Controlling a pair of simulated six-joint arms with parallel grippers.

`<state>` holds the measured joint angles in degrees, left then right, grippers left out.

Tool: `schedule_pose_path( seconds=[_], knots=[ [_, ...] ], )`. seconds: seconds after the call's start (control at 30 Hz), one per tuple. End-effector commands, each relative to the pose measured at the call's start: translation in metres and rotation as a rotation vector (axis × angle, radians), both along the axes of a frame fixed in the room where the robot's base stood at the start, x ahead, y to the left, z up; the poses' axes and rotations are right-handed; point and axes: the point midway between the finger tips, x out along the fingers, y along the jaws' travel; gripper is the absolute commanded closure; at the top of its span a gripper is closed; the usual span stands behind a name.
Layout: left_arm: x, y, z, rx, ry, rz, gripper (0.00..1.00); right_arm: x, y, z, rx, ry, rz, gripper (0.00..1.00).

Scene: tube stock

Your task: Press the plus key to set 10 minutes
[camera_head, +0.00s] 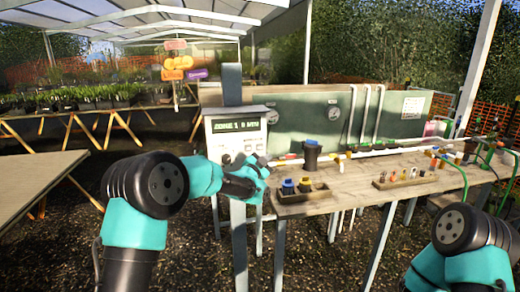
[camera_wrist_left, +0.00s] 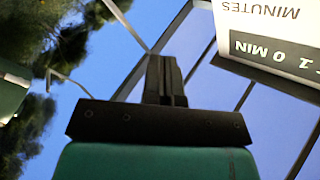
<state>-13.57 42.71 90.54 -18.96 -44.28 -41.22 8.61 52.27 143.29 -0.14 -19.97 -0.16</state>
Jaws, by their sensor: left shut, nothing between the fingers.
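The controller box (camera_head: 213,142) is white and stands on a grey post, left of the bench. Its display (camera_head: 236,125) reads "ZONE 1 0 MIN". A dark round key (camera_head: 226,158) shows low on its face; I cannot read its mark, and the plus key cannot be made out. My left gripper (camera_head: 257,163) is in front of the lower part of the box, hiding some of it. In the left wrist view the gripper (camera_wrist_left: 166,78) is shut and empty, with the upside-down display (camera_wrist_left: 275,48) at the right. Contact with a key cannot be seen.
The wooden bench (camera_head: 350,179) right of the box carries a dark pot (camera_head: 312,154), a small tray with blue-topped items (camera_head: 290,187), and a tray of small fittings (camera_head: 405,182). A wooden table (camera_head: 35,185) stands at the left. My right arm shows at the lower right, its gripper out of frame.

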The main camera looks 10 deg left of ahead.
Motion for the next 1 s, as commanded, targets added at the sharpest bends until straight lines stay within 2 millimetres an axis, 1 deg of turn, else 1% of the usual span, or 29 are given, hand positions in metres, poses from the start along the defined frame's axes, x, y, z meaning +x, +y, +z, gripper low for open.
schedule_pose_path(
  seconds=[0.17,0.7,0.83,1.0],
  knots=[
    [0.012,0.004,-0.001,0.001,-0.001,0.001,1.0,0.0,0.0,0.0,0.0,0.0,0.0,0.57],
    [0.069,0.025,-0.001,0.001,0.0,0.002,1.0,0.0,0.0,0.0,0.0,0.0,0.0,0.57],
    [0.076,0.028,-0.001,0.0,0.0,0.0,1.0,0.0,0.0,0.0,0.0,0.0,0.0,0.57],
    [0.079,0.029,-0.001,0.001,0.001,0.0,1.0,0.0,0.0,0.0,0.0,0.0,0.0,0.57]
  ],
)
